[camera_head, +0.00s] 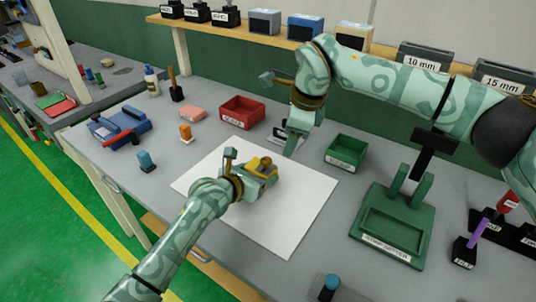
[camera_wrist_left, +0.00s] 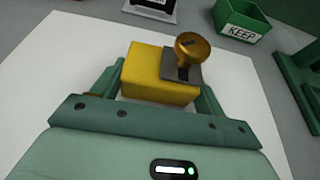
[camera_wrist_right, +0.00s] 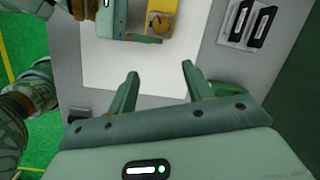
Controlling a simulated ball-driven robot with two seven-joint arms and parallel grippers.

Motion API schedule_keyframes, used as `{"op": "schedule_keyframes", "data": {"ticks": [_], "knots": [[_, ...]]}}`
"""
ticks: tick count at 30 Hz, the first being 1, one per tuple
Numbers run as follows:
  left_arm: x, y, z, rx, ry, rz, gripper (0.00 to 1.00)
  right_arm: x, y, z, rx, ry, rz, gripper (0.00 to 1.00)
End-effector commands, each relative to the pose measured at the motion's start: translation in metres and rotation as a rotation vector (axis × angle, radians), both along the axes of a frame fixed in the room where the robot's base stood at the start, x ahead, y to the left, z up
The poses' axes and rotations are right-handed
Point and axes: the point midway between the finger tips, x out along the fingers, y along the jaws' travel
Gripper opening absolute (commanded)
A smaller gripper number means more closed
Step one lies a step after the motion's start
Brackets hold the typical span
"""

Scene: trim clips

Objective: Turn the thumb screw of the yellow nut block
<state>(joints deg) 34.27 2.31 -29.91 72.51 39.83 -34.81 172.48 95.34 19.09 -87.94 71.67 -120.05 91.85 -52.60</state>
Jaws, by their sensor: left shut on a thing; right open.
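The yellow nut block (camera_head: 263,169) is over the white sheet in the middle of the bench. Its brass thumb screw (camera_wrist_left: 192,48) stands up from a dark plate on the block's right side in the left wrist view. My left gripper (camera_wrist_left: 160,92) is shut on the yellow nut block, one finger on each side of it. My right gripper (camera_wrist_right: 158,82) is open and empty, apart from the block. In the right wrist view the block (camera_wrist_right: 160,20) and its screw show at the top, beyond the fingertips. The block's underside is hidden.
A red bin (camera_head: 242,112) stands behind the white sheet (camera_head: 293,222), and a green KEEP bin (camera_head: 346,152) to its right. A green stand (camera_head: 390,235) is at right. A blue clamp-like tool (camera_head: 120,125) and small blocks lie at left. The front of the sheet is clear.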

Motion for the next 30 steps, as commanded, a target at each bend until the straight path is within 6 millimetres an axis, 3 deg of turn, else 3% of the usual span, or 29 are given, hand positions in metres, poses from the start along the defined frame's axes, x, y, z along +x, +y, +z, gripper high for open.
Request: {"op": "schedule_keyframes", "data": {"ticks": [5, 13, 17, 24, 30], "knots": [[0.000, 0.001, -0.001, 0.003, 0.002, 0.001, 0.45, -0.003, 0.014, 0.023, 0.146, -0.009, -0.318, 0.50], [0.000, 0.001, -0.001, 0.003, 0.002, 0.001, 0.45, 0.000, 0.020, 0.022, 0.218, 0.029, -0.568, 0.50], [0.000, 0.001, -0.001, 0.002, 0.001, 0.001, 0.45, 0.004, 0.024, 0.006, 0.221, 0.036, -0.584, 0.50], [0.000, 0.001, -0.001, 0.002, 0.001, 0.001, 0.45, 0.019, 0.038, -0.044, 0.219, 0.036, -0.583, 0.50], [0.000, 0.001, -0.001, 0.002, 0.001, 0.001, 0.45, 0.029, 0.047, -0.074, 0.219, 0.034, -0.582, 0.50]]}}
